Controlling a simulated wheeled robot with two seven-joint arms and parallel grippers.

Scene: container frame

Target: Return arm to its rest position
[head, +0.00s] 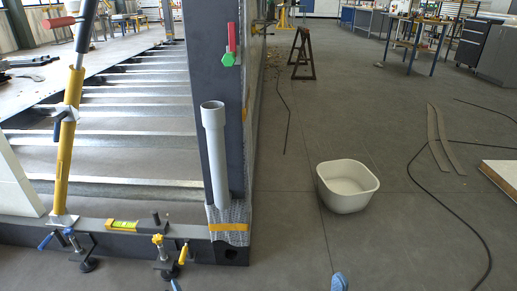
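Neither of my grippers can be made out in the head view, and no arm of mine is clearly seen. The dark container frame post (205,100) stands upright left of the middle. A grey pipe (216,160) with a wider top leans upright against it. A red handle with a green end (231,50) is on the post above the pipe.
A white tub (347,187) stands on the floor to the right. Clamps (168,252) and a yellow level (122,226) are on the frame's lower beam. A yellow prop (66,150) rises at left. Cable and strips (437,140) lie right. A blue object (339,282) is cut off at the bottom.

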